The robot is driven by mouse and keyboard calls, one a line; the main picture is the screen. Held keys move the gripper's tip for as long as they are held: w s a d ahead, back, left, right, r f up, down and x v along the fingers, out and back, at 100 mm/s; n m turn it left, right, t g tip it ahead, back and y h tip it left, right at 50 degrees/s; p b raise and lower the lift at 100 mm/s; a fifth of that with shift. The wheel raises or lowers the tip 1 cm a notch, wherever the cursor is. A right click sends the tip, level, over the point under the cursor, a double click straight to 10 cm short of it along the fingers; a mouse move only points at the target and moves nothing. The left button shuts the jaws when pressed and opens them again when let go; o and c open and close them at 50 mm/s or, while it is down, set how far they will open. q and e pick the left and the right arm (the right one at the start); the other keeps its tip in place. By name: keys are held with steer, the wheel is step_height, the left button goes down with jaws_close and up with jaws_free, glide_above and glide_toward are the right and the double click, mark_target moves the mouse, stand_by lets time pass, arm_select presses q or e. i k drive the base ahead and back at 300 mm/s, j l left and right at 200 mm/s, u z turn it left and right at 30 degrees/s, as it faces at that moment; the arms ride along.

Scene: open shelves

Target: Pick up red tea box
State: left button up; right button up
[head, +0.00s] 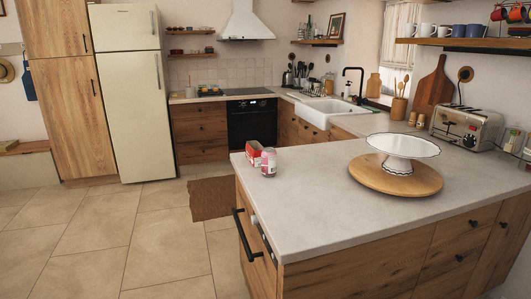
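A red box (253,149) with a white label sits near the left edge of the light grey counter (310,210). I take it for the red tea box; its print is too small to read. A pink and silver can (269,162) stands upright just in front of it and to its right, and overlaps part of it in the picture. Neither of my grippers shows in the head view.
A white cake stand (403,149) on a round wooden board (396,178) stands right of the box. A toaster (468,126) is at the right wall. The counter's front is clear. Floor (160,240) is open on the left.

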mark_target(255, 153)
steer(key=i+j+z, duration=0.15)
steer(key=z, duration=0.25)
steer(key=i+j+z, duration=0.15)
steer(key=z, duration=0.25)
steer(key=i+j+z, duration=0.1)
steer(key=j+z, duration=0.25)
steer(key=l, duration=0.1)
